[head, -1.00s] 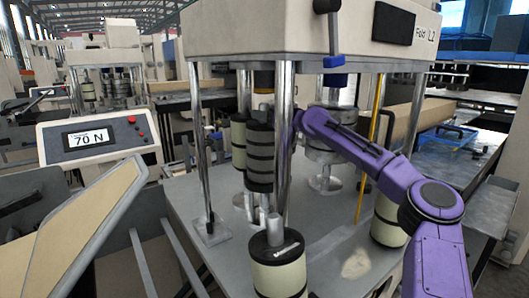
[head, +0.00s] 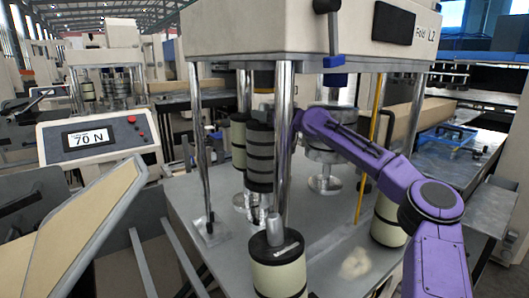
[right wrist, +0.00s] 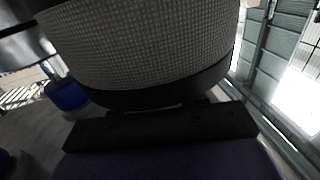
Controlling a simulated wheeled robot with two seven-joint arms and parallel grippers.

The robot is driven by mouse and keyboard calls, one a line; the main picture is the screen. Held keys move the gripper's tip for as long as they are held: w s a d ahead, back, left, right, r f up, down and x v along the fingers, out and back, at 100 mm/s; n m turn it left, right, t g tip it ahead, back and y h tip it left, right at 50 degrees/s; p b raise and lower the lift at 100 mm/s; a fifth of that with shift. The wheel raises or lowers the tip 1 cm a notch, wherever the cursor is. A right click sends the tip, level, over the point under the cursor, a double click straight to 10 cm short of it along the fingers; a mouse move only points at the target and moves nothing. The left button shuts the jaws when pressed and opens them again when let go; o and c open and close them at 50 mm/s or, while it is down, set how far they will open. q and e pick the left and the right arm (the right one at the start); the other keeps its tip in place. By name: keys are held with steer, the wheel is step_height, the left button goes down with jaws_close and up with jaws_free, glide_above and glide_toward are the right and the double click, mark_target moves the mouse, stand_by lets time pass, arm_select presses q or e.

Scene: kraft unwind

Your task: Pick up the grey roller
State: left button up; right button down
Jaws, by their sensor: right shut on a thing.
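The grey roller (head: 259,157) is an upright dark grey cylinder with black bands, among the chrome posts under the machine's head. In the right wrist view its grey, finely textured side (right wrist: 150,45) and black rim fill the upper middle, right up against my gripper. My right gripper (head: 291,124) reaches in from the right at the roller's upper part, shut on it. A chrome post in front hides the fingers in the head view. I cannot tell whether the roller is clear of its support. My left gripper is not in view.
Cream rollers with black ends stand at the front (head: 279,270), at the right (head: 388,220) and behind the grey one (head: 238,138). Chrome posts (head: 284,150) and a yellow rod (head: 368,150) crowd the space. A "70 N" panel (head: 95,140) stands left.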

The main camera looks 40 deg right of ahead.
steer(key=shift+r, duration=0.15)
steer(key=shift+r, duration=0.15)
